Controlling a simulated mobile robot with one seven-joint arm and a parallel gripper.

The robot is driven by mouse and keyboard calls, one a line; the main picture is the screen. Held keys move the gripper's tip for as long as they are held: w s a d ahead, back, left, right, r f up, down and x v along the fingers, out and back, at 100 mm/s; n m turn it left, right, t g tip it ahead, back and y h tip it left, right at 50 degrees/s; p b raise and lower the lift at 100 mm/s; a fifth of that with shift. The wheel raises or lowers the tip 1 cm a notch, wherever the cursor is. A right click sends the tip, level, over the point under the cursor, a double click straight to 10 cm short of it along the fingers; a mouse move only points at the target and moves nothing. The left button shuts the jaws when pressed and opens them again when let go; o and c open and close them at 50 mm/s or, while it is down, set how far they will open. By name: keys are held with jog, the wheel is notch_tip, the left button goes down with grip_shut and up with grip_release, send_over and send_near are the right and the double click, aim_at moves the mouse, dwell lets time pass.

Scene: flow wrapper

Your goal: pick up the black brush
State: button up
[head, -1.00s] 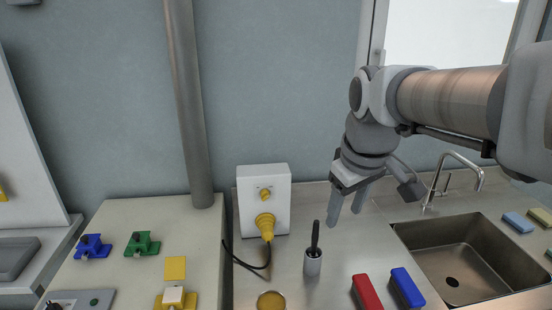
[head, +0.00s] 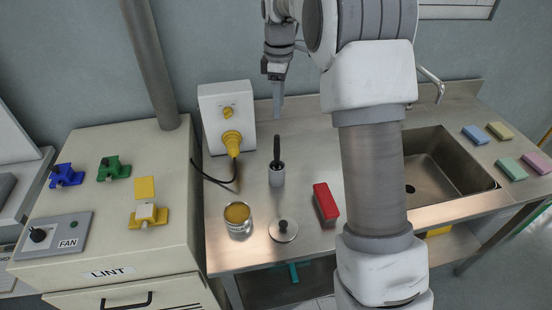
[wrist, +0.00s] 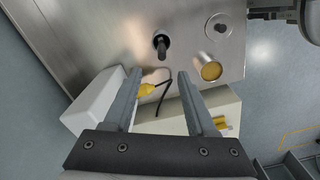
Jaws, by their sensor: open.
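The black brush (head: 277,150) stands upright in a small grey cup (head: 277,176) on the steel counter, its black handle rising out of the top. In the wrist view the brush (wrist: 161,46) shows from above, beyond the fingertips and between their lines. My gripper (head: 278,113) points down, open and empty, above and behind the brush in the head view. Its two fingers also show in the wrist view (wrist: 159,74), with a gap between them and nothing held. The brush's lower end is hidden inside the cup.
A white box with a yellow plug (head: 232,140) and black cable stands left of the brush. An open tin (head: 238,220), a round lid with a knob (head: 284,230) and a red block (head: 326,204) are in front. A sink (head: 445,170) lies right.

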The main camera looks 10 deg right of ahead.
aim_at(279, 135)
notch_tip(279, 135, down, 11)
jog(key=shift+f+p, duration=0.15)
jog(key=shift+p, duration=0.25)
jog(key=shift+s+a+f+p, duration=0.15)
jog(key=shift+f+p, duration=0.15)
jog(key=shift+f, duration=1)
jog(key=shift+w+a+f+p, duration=0.1)
jog(key=shift+f+p, duration=0.15)
jog(key=shift+f, duration=1.05)
grip_shut()
